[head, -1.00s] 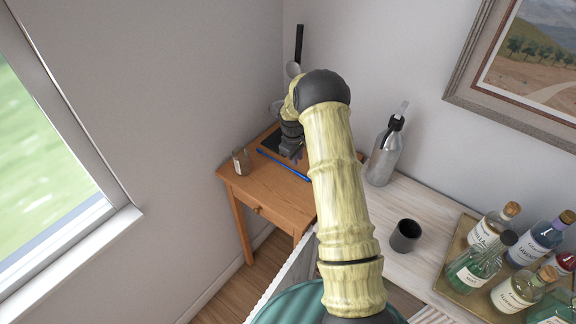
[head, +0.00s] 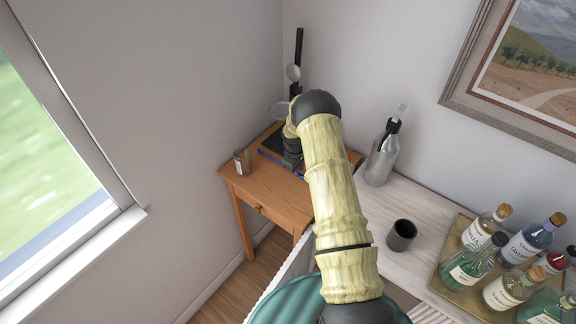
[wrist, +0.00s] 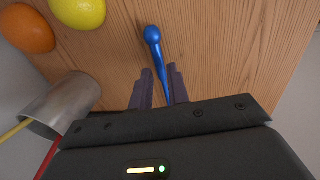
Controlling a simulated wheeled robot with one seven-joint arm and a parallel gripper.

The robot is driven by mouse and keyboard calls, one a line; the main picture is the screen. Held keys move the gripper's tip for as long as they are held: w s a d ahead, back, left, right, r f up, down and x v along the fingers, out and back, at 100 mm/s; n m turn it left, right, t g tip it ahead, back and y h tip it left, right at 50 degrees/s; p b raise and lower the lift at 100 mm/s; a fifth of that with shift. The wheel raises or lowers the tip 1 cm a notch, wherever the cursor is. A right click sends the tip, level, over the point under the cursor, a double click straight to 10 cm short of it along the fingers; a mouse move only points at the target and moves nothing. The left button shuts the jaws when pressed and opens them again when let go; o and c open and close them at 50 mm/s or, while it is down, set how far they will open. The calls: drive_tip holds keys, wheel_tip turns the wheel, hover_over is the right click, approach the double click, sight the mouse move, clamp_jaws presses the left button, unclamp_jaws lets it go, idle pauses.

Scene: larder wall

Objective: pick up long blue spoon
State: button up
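The long blue spoon (wrist: 154,42) lies on a wooden surface in the wrist view, with a rounded blue end away from me. Its thin shaft runs back between the two fingers of my gripper (wrist: 160,78). The fingers stand apart with a gap to the left of the shaft; the right finger is very close to it, and I cannot tell if they touch. The rest of the spoon is hidden behind my gripper. In the head view my gripper (head: 292,161) is over the small wooden table (head: 262,190), with a strip of blue beside it.
A small jar (head: 241,162) stands at the table's left. A grey bottle (head: 382,155) and dark cup (head: 401,235) stand on the pale counter.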

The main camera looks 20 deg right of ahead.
drive_tip(key=shift+w+d+f, duration=0.1)
drive_tip(key=shift+d+f, duration=0.05)
drive_tip(key=shift+f, duration=0.85)
clamp_jaws()
